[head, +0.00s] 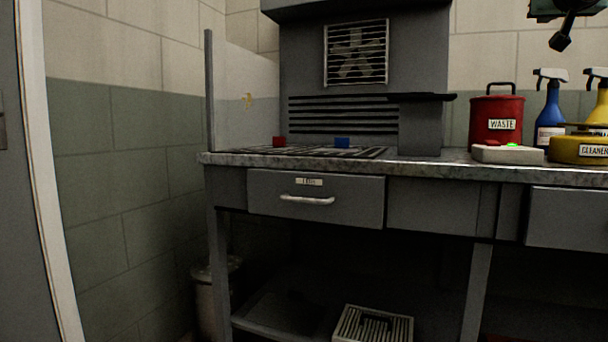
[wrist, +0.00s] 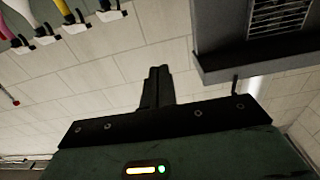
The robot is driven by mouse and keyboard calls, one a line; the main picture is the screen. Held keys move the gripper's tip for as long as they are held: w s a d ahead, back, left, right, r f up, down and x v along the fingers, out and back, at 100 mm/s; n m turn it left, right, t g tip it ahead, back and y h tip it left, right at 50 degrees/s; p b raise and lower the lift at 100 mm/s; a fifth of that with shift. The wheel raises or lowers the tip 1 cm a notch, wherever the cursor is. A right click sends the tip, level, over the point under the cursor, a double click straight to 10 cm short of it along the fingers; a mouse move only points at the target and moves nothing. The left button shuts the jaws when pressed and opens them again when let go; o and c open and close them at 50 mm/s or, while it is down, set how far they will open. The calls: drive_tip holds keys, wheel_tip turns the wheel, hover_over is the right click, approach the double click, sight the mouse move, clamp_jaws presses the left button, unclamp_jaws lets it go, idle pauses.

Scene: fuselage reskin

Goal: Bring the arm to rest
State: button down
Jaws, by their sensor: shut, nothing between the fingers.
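My gripper (head: 559,42) hangs at the upper right of the head view, dark with a green body, above the bench and the spray bottles. It is well clear of the worktop. In the wrist view the two black fingers (wrist: 158,74) are together, with nothing between them. The green gripper body with a lit yellow strip and green light fills the bottom of that view.
The metal bench (head: 430,166) carries a red WASTE can (head: 497,118), a blue spray bottle (head: 550,115), a yellow CLEANER tin (head: 580,150) and a pale box with a green light (head: 507,154). A grey hood (head: 300,60) stands behind. The drawer (head: 315,205) is shut.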

drive_tip(key=w+a+f+n+g+y, duration=0.3)
drive_tip(key=a+f+y, duration=0.3)
drive_tip(key=a+f, duration=1.05)
drive_tip(key=s+a+f+n+g+y, duration=0.2)
drive_tip(key=s+a+f, duration=0.1)
drive_tip(key=a+f, duration=0.5)
drive_tip(key=s+a+f+n+g+y, duration=0.15)
drive_tip(key=s+a+f, duration=0.25)
drive_tip(key=a+f, duration=0.45)
drive_tip(key=s+a+f+n+g, duration=0.2)
drive_tip(key=s+a+f+g, duration=0.15)
drive_tip(key=s+f, duration=0.45)
drive_tip(key=s+a+f+n+g, duration=0.2)
drive_tip(key=s+a+f+g, duration=0.15)
drive_tip(key=s+f, duration=0.45)
drive_tip(key=s+d+f+n+g+p, duration=0.15)
drive_tip(key=s+f, duration=0.25)
drive_tip(key=s, duration=0.4)
drive_tip(key=s+f+n+g, duration=0.1)
drive_tip(key=s+f+g, duration=0.15)
drive_tip(key=s, duration=0.55)
wheel_tip(320, 180, up, 37)
drive_tip(key=p, duration=3.7)
drive_tip(key=shift+w+a+t+h+p, duration=0.15)
drive_tip(key=shift+a+t+h+p, duration=0.2)
drive_tip(key=shift+t+h, duration=0.1)
